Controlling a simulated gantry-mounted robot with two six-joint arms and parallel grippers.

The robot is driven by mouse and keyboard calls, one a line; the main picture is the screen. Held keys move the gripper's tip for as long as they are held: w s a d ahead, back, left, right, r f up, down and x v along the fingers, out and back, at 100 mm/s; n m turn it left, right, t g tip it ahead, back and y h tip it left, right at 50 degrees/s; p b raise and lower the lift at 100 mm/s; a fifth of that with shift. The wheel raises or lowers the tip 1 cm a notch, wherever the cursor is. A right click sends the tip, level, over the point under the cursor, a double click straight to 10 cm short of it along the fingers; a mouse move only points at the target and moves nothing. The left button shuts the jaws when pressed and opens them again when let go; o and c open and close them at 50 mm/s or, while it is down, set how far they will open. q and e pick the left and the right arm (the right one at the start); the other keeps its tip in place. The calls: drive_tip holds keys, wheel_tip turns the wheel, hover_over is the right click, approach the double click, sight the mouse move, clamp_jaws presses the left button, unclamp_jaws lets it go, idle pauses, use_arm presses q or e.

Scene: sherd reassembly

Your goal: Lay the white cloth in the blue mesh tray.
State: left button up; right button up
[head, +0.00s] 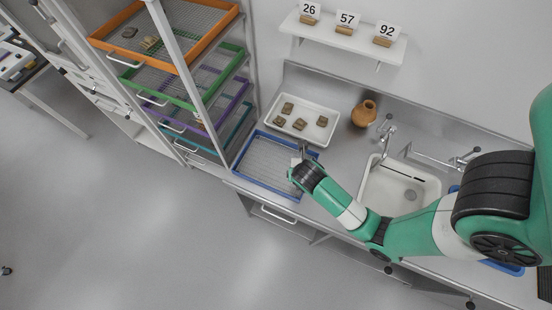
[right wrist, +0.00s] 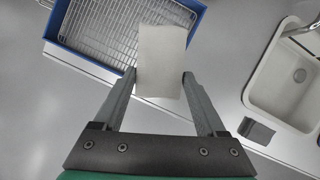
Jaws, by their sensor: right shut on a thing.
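The blue mesh tray (head: 262,162) lies on the steel counter at the front left, beside the rack. It also shows in the right wrist view (right wrist: 98,35), with its wire mesh bare on the left. My right gripper (head: 301,155) is over the tray's right end. In the right wrist view its two fingers (right wrist: 160,75) are shut on the white cloth (right wrist: 161,58), a flat pale rectangle. The cloth overlaps the tray's right rim in that view; I cannot tell its height above the tray. My left gripper is not in view.
A white tray (head: 321,137) with several brown sherds sits behind the blue tray. A clay pot (head: 364,113), a tap (head: 386,135) and a white sink (head: 375,190) are to the right. A rack with orange (head: 107,48), green and purple mesh trays stands at left.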

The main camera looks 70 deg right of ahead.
drive_tip(key=shift+s+a+f, duration=0.25)
drive_tip(key=shift+s+f, duration=0.05)
drive_tip(key=shift+s, duration=0.2)
drive_tip(key=shift+s+a+f, duration=0.25)
drive_tip(key=shift+s, duration=0.2)
drive_tip(key=w+d+f+b, duration=0.3)
drive_tip(key=w+d+f, duration=0.1)
drive_tip(key=w, duration=0.4)
drive_tip(key=b, duration=0.2)
approach(276, 167)
drive_tip(key=shift+s+d+f, duration=0.1)
drive_tip(key=shift+d+f, duration=0.7)
drive_tip(key=shift+d, duration=0.1)
drive_tip(key=shift+w+d+f, duration=0.1)
drive_tip(key=shift+w+f, duration=0.05)
drive_tip(key=shift+w, duration=0.1)
drive_tip(key=shift+w+d+f, duration=0.1)
drive_tip(key=shift+f, duration=0.2)
wheel_tip(276, 167, down, 3)
drive_tip(key=shift+f+b, duration=0.1)
drive_tip(key=shift+b, duration=0.7)
drive_tip(key=shift+w, duration=0.1)
